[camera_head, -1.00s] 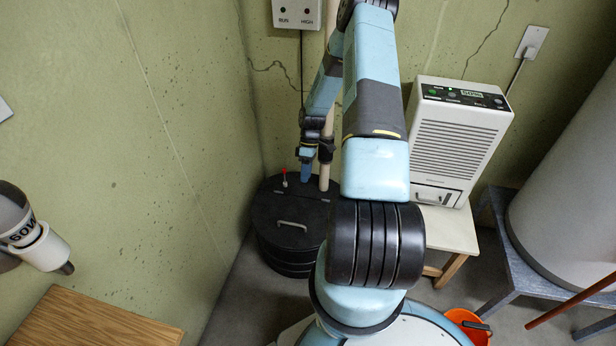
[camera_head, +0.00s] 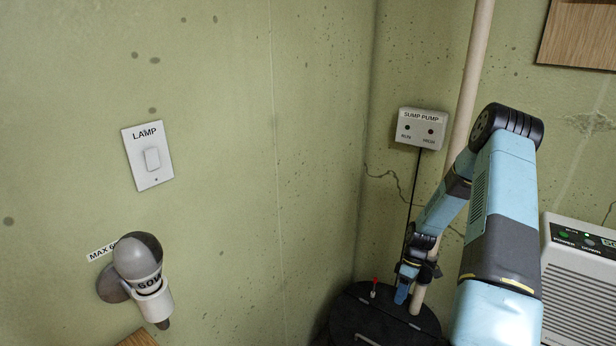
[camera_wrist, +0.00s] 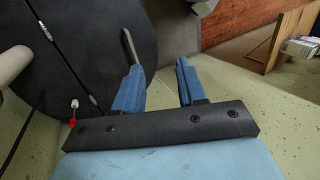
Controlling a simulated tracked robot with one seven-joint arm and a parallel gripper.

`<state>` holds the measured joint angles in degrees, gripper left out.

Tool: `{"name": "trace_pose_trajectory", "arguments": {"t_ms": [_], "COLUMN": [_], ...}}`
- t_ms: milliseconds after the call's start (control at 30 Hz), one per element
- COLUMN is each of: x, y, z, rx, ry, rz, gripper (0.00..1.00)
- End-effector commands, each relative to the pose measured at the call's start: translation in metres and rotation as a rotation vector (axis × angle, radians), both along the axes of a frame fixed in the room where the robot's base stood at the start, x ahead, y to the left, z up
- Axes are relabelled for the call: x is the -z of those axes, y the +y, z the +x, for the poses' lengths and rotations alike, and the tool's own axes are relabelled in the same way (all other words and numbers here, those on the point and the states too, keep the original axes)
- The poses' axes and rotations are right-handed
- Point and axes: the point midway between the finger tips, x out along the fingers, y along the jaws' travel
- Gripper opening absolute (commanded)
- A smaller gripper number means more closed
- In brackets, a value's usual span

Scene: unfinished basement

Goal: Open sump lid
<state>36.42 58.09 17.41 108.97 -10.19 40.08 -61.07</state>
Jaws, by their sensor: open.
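The black round sump lid (camera_head: 350,318) sits in the corner at the bottom of the head view, its near part cut off by the frame edge. In the wrist view the lid (camera_wrist: 95,30) fills the upper left, with a hinge line (camera_wrist: 68,50) across it and a grey bar handle (camera_wrist: 130,45). The lid lies closed. My gripper (camera_wrist: 157,72) is open and empty, with blue fingers apart. One finger appears close to the handle in the wrist view; I cannot tell whether they touch. In the head view my gripper (camera_head: 401,297) is over the lid's back part, beside the pipe.
A red-tipped float switch (camera_head: 374,289) stands on the lid. A pale vertical pipe (camera_head: 462,130) rises beside my arm. A sump pump box (camera_head: 421,128), lamp switch (camera_head: 148,157) and bulb (camera_head: 139,262) are on the walls. A white dehumidifier (camera_head: 580,270) stands at the right.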

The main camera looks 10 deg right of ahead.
Motion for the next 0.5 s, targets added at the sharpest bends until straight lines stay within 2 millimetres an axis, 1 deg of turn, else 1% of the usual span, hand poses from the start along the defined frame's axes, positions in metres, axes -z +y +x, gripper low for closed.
{"name": "trace_pose_trajectory", "arguments": {"t_ms": [167,300,467,500], "x": [-0.043,-0.089,-0.139,-0.152], "y": [0.000,0.003,0.010,0.013], "z": [0.010,0.017,0.020,0.020], "rx": [0.019,0.051,0.091,0.103], "ry": [-0.020,-0.041,-0.067,-0.076], "rz": [-0.063,-0.127,-0.194,-0.210], "gripper": [0.40,0.40,0.40,0.40]}}
